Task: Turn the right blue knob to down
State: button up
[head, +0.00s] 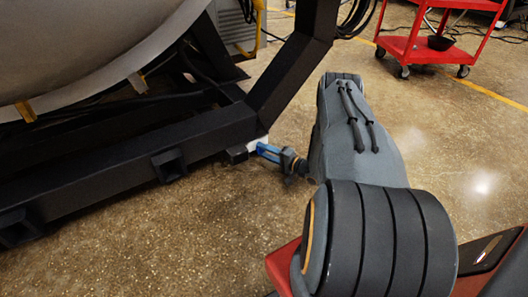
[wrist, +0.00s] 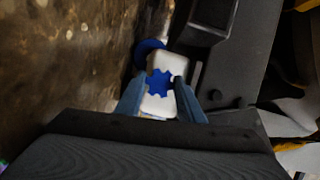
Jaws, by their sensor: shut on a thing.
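A blue star-shaped knob (wrist: 160,83) sits on a white fitting (wrist: 194,66) in the wrist view. My gripper (wrist: 158,88) is shut on this knob, with one blue-grey finger on each side. A second blue round part (wrist: 149,48) shows just beyond, at the edge of the white fitting. In the head view my gripper (head: 264,150) reaches low to the end of the black frame, beside the white fitting (head: 257,141). The knob itself is hidden there. I cannot tell from these views which way the knob points.
The black frame (head: 110,165) of the furnace stands close beside my gripper, with a slanted post (head: 290,75) rising above it. The big grey vessel (head: 80,45) is at upper left. A red cart (head: 425,45) stands far off. The speckled floor (head: 180,240) in front is clear.

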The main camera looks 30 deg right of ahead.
jog(key=o, duration=1.1)
jog(key=shift+d, duration=0.1)
jog(key=shift+c, duration=0.2)
jog(key=shift+p+v, duration=1.65)
jog(key=shift+v, duration=2.25)
